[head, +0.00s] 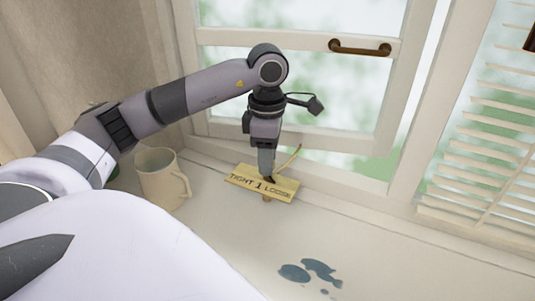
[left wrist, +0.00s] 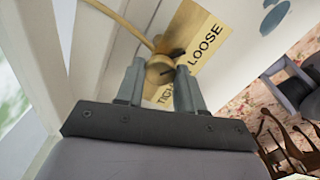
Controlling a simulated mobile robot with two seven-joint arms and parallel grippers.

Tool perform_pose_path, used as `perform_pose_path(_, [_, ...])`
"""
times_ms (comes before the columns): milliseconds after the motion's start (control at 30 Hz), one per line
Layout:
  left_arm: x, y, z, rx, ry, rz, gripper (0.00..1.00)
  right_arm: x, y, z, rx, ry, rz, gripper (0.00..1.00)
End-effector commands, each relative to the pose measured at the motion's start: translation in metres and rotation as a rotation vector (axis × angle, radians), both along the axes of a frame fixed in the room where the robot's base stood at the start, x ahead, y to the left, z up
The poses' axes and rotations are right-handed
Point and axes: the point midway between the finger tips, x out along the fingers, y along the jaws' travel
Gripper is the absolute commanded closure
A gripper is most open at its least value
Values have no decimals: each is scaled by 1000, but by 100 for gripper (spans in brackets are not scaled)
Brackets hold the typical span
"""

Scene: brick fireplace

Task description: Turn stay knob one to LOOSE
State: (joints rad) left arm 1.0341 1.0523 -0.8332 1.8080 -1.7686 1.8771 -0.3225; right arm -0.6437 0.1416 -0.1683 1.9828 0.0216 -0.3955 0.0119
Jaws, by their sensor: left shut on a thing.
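The yellow plate (head: 247,182) marked TIGHT 1 LOOSE lies on the sill below the window. It also shows in the left wrist view (left wrist: 212,59). My left gripper (head: 267,175) points down onto the plate. In the left wrist view its fingers (left wrist: 160,75) are shut on the round brass knob (left wrist: 159,66), one on each side. A dark pointer (left wrist: 173,53) beside the knob lies toward the LOOSE side of the plate; its exact setting is hard to tell. The fingers partly cover the word TIGHT. My right gripper is not in view.
A thin curved stay rod (head: 289,158) runs from the knob toward the window frame (head: 345,145). A cream mug (head: 160,178) stands left of the plate. Blue-grey patches (head: 318,270) mark the otherwise clear sill at front. Slatted shutters (head: 490,150) are at right.

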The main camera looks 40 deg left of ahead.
Motion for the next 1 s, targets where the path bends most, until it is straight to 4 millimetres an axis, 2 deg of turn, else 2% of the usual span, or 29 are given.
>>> perform_pose_path(300, [0, 1, 1, 3, -3, 129, 93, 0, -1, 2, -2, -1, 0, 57])
perform_pose_path(867, [1, 1, 1, 2, -3, 157, 93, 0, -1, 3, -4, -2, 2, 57])
perform_pose_path(900, [1, 1, 1, 2, -3, 157, 53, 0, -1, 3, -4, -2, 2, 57])
perform_pose_path(967, [0, 1, 1, 2, -2, 157, 37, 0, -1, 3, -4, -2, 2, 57])
perform_pose_path(1000, [0, 1, 1, 2, -2, 156, 37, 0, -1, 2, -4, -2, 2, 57])
